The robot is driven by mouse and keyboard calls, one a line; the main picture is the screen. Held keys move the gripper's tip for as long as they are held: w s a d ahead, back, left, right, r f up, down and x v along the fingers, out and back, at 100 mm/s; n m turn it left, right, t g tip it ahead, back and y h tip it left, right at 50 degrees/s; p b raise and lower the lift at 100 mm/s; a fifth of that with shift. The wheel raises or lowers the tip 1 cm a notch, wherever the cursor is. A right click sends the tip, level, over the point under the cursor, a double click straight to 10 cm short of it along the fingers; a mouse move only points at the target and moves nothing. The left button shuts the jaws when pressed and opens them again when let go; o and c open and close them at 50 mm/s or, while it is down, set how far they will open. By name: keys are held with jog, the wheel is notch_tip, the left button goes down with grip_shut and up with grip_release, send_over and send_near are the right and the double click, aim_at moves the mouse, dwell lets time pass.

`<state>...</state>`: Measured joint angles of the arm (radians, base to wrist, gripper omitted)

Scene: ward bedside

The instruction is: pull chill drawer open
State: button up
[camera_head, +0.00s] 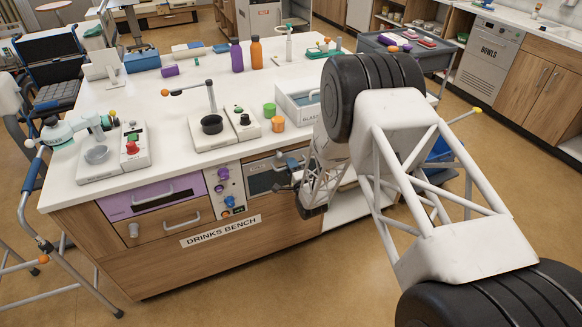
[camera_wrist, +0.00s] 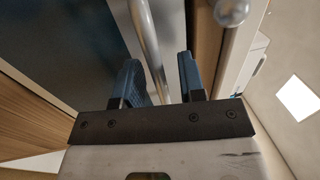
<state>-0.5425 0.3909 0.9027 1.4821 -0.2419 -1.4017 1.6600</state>
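A grey-fronted drawer (camera_head: 262,180) is set in the bench front, right of the control knobs. I cannot read a chill label on it. My gripper (camera_head: 292,168) is at its right part and hides some of the front. In the wrist view, my gripper (camera_wrist: 160,78) has its two blue fingers apart. A metal bar handle (camera_wrist: 149,40) runs between them against a grey front (camera_wrist: 85,35). Gaps show on both sides of the bar, and contact cannot be told. The drawer looks shut.
A purple-fronted drawer (camera_head: 150,197) and a wooden drawer (camera_head: 165,222) are at the left of the bench, both shut. A panel with knobs (camera_head: 224,187) stands between. A round metal knob (camera_wrist: 231,11) is close to the right finger. Burners, cups and bottles stand on the white top (camera_head: 150,95).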

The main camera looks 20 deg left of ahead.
jog(key=shift+w+a, duration=0.1)
grip_shut()
dwell(0.4)
jog(key=r+v, duration=0.2)
jog(key=v, duration=0.8)
jog(key=r+v, duration=0.1)
jog(key=v, duration=1)
jog(key=shift+r, duration=0.4)
grip_release()
